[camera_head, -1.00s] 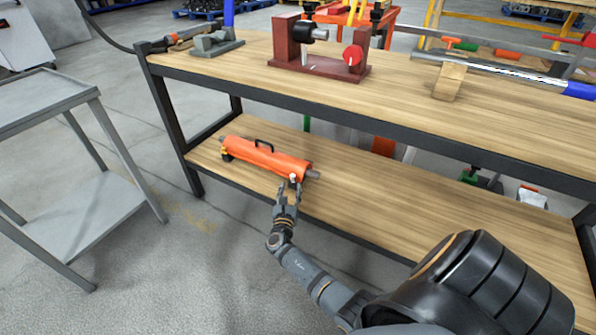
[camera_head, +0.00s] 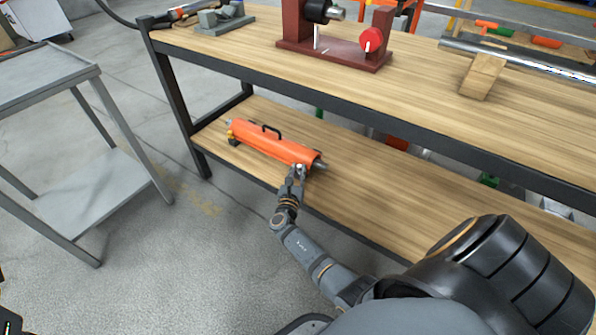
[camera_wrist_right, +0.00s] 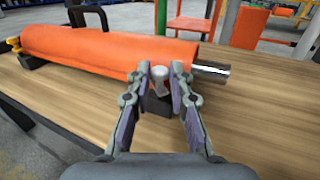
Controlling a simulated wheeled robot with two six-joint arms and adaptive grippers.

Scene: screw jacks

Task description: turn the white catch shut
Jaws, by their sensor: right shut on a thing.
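The orange jack cylinder (camera_head: 262,143) lies on the lower shelf, with a black handle on top and a bare metal rod end at its right. It also shows in the right wrist view (camera_wrist_right: 90,50). The white catch (camera_wrist_right: 158,80) is a small pale knob at the near side of the cylinder's right end. My right gripper (camera_head: 298,171) reaches in from the front and is shut on the catch, one finger on each side in the right wrist view (camera_wrist_right: 160,72). The fingers mostly hide the catch in the head view.
The wooden upper shelf (camera_head: 400,100) with its dark front edge overhangs behind the cylinder. It carries a dark red stand (camera_head: 335,55) and a metal rod on a wooden block (camera_head: 482,77). The lower shelf (camera_head: 400,195) is clear to the right. A grey cart (camera_head: 95,205) stands left.

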